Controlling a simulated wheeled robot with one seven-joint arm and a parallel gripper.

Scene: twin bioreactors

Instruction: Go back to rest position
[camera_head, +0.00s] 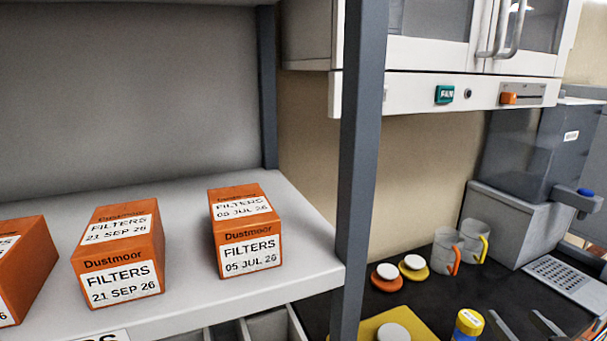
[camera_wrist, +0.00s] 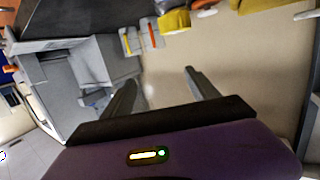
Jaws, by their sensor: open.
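My gripper (camera_wrist: 160,76) is open and empty in the wrist view, its two grey fingers spread apart with the beige wall behind them. In the head view, two dark finger-like parts at the lower right edge look like my gripper (camera_head: 518,322), over the black counter (camera_head: 432,288). Most of my arm is out of the head view.
Orange filter boxes (camera_head: 246,232) stand on a grey shelf (camera_head: 190,290) at left. A grey post (camera_head: 358,170) divides shelf from counter. Two mugs (camera_head: 446,250), orange and yellow lidded items (camera_head: 386,278), a yellow-capped jar (camera_head: 468,324) and a grey machine (camera_head: 525,150) stand right.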

